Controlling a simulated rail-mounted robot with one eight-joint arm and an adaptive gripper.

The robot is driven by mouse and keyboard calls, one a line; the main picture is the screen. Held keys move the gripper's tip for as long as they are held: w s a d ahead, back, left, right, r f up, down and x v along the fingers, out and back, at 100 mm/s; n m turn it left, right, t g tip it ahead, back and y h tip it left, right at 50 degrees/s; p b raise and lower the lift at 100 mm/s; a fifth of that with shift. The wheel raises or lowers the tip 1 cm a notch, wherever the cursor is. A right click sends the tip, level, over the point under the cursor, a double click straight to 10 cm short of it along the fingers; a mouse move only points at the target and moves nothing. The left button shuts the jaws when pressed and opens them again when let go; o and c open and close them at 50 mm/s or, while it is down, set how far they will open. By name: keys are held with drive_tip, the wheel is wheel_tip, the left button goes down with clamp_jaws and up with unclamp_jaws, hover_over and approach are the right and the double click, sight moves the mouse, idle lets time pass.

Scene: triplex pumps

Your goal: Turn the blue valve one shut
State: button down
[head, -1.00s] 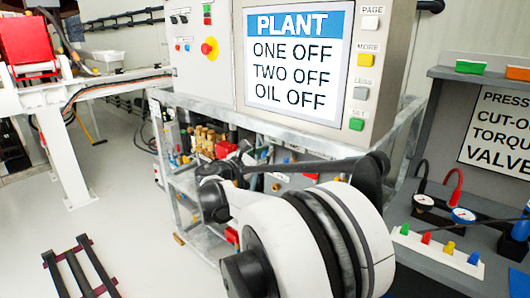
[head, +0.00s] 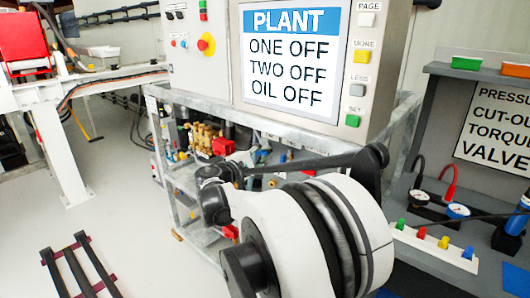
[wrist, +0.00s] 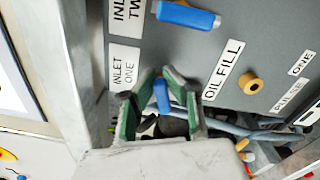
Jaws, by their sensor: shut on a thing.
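In the wrist view, the blue valve handle (wrist: 162,96) beside the INLET ONE label (wrist: 124,68) sits between the two green-padded fingers of my gripper (wrist: 161,92). My gripper is shut on this blue handle. The fingers and palm hide the valve's body and part of its mount. A second blue handle (wrist: 186,15) stands by the INLET TWO label (wrist: 128,9), apart from my gripper. In the head view my arm hides the gripper and the held valve.
A grey panel carries an OIL FILL label (wrist: 222,70) and a brass-coloured knob (wrist: 250,83) to the right. A pale frame post (wrist: 72,70) stands close left of the fingers. In the head view, the plant screen (head: 292,60) reads ONE OFF, TWO OFF, OIL OFF.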

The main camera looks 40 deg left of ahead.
drive_tip(key=shift+d+f+m, duration=0.1)
drive_tip(key=shift+f+m, duration=0.1)
drive_tip(key=shift+m, duration=0.85)
drive_tip(key=shift+f+m, duration=0.2)
drive_tip(key=shift+m, duration=0.85)
drive_tip(key=c, duration=1.7)
unclamp_jaws()
drive_tip(key=shift+c, duration=0.2)
drive_tip(key=shift+s, duration=0.1)
drive_tip(key=s, duration=1.2)
drive_tip(key=shift+a, duration=0.3)
